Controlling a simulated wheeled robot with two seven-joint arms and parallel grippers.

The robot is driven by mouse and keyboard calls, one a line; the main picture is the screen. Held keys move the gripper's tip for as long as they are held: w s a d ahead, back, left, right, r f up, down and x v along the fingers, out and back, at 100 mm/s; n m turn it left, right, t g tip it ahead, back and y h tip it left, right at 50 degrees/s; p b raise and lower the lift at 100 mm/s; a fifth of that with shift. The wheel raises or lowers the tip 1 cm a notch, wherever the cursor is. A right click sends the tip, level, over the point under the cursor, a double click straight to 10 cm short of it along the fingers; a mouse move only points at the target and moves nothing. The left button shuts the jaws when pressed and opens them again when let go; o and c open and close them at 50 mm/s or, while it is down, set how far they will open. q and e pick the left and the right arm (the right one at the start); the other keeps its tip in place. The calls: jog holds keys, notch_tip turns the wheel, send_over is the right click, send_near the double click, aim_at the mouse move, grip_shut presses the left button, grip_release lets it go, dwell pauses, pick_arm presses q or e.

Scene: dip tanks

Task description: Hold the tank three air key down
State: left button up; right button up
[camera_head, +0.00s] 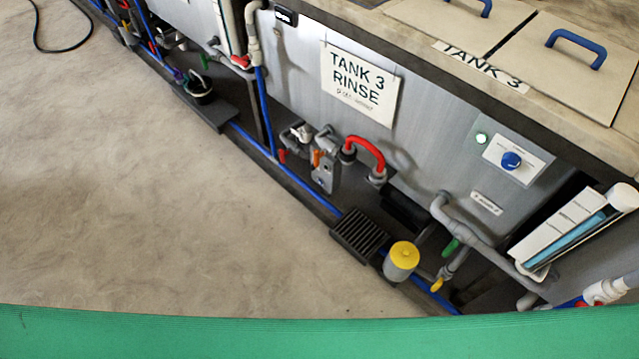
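Tank three (440,120) is a grey metal tank with a "TANK 3 RINSE" sign (360,82) on its front. A small white panel (513,158) on the front carries a round blue knob or button (511,160). The lettering on the panel is too small to read, so I cannot tell whether the blue part is the air key. Neither of my grippers is in view, and nothing touches the panel.
Pipes and valves line the tank's foot, with a red curved hose (366,150), a yellow-capped canister (402,260) and a dark grate (360,236). Lids with blue handles (576,46) cover the top. A binder-like stack (562,232) stands right.

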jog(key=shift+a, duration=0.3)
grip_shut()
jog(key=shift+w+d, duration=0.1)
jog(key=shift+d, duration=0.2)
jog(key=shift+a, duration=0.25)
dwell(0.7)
